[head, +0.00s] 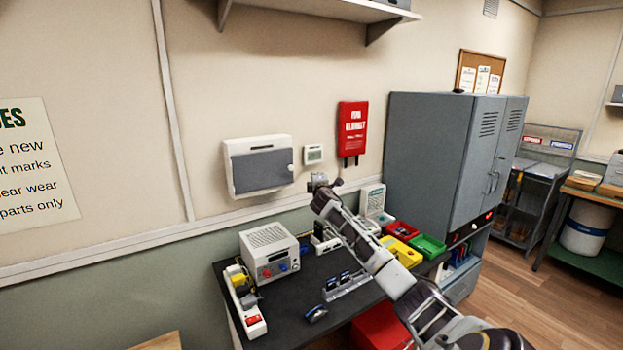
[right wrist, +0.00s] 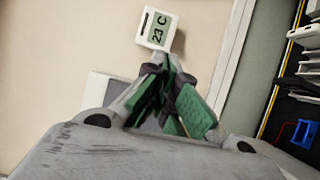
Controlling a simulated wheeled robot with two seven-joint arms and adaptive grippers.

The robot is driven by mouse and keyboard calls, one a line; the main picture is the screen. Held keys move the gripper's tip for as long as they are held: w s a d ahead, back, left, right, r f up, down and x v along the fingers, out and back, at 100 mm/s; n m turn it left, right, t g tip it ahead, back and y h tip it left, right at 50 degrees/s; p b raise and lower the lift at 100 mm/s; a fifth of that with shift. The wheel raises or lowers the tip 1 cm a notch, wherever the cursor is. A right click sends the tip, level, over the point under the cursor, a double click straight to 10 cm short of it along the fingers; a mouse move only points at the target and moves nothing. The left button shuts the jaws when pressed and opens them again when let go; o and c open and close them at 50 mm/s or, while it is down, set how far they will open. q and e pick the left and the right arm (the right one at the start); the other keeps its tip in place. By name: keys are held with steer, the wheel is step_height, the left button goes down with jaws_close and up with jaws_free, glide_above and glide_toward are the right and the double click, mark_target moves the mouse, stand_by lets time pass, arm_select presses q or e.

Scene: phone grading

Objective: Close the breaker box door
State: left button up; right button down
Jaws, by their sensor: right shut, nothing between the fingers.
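The breaker box (head: 242,149) is a white box on the wall, left of the small thermostat. Its grey door (head: 263,171) covers the front and looks flat against it; whether it is fully latched I cannot tell. My right gripper (head: 318,181) is shut and empty, to the right of the box and below the thermostat, apart from the door in the head view. In the right wrist view its green-padded fingers (right wrist: 163,75) meet at the tips, and a pale part of the box (right wrist: 97,90) shows partly hidden behind them. My left gripper is out of view.
The thermostat (head: 313,154) and a red wall box (head: 352,130) are right of the breaker box. Below is a dark bench (head: 283,313) with a power supply (head: 269,251), bins and small tools. A grey cabinet (head: 430,150) stands at right.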

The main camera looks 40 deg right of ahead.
steer(key=shift+s+d, duration=0.35)
steer(key=shift+s, duration=0.25)
steer(key=shift+s+d, duration=0.3)
steer(key=shift+s, duration=0.3)
